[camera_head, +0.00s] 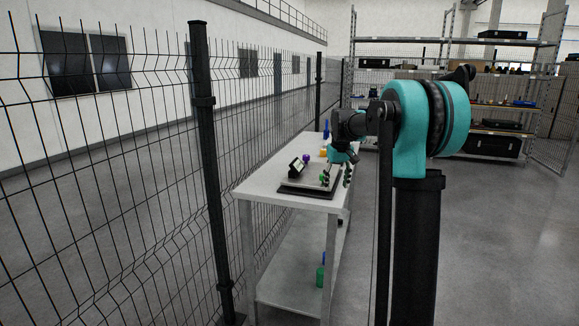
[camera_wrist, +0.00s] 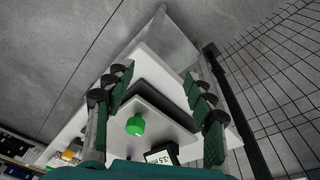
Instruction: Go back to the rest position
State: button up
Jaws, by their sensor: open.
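My gripper (camera_wrist: 160,105) is open in the wrist view, with its two fingers spread wide and nothing between the tips. In the head view my gripper (camera_head: 342,168) hangs at the end of my arm over the right side of the white table (camera_head: 250,187). A green object (camera_wrist: 136,125) shows between the fingers in the wrist view, below and apart from them. It stands on a tray (camera_wrist: 163,122) beside a small display (camera_wrist: 160,157). In the head view the dark-edged tray (camera_head: 308,192) lies on the table with the tilted display (camera_head: 297,166) on it.
A purple object (camera_head: 306,158), a yellow one (camera_head: 323,152) and a blue one (camera_head: 326,129) stand on the table. A green bottle (camera_head: 320,275) stands on its lower shelf. A wire fence (camera_head: 130,170) runs along the left. Shelving (camera_head: 490,105) stands behind; the right floor is clear.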

jog(key=s+f+m, duration=0.1)
jog(key=s+f, duration=0.5)
jog(key=s, duration=0.6)
jog(key=s+d+f+m+t, duration=0.1)
jog(key=s+f, duration=0.6)
jog(key=s, duration=0.6)
jog(key=s+f+m+t, duration=0.1)
jog(key=s+f, duration=0.6)
jog(key=s, duration=0.6)
jog(key=shift+d, duration=0.3)
